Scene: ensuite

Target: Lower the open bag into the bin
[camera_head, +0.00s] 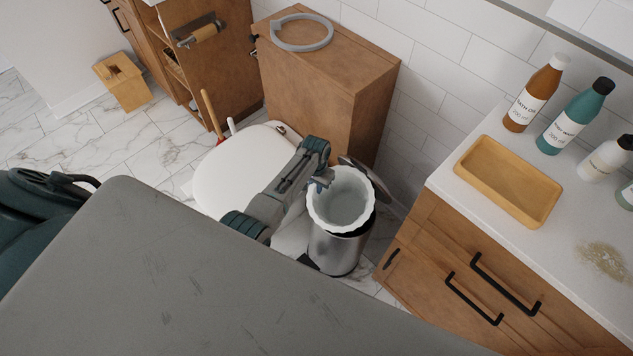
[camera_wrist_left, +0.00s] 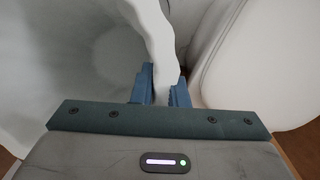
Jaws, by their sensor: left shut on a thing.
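The open bag (camera_head: 341,199) is pale and translucent, with a wavy white rim, in the head view. It stands at the mouth of the metal bin (camera_head: 335,252), its rim above the bin's dark edge. How far down the bag reaches inside is hidden. The bin's lid (camera_head: 366,177) is tilted up behind the bag. My left gripper (camera_head: 328,181) is shut on the bag's rim at its left side. In the left wrist view the blue fingers (camera_wrist_left: 163,88) pinch the white rim, and the bag wall (camera_wrist_left: 75,60) fills the left. My right gripper is not in view.
A white toilet (camera_head: 235,172) stands left of the bin, close to my left arm. A wooden vanity (camera_head: 480,270) with a tray (camera_head: 508,181) and several bottles is on the right. A wooden cabinet (camera_head: 325,85) with a grey ring (camera_head: 301,32) on top is behind.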

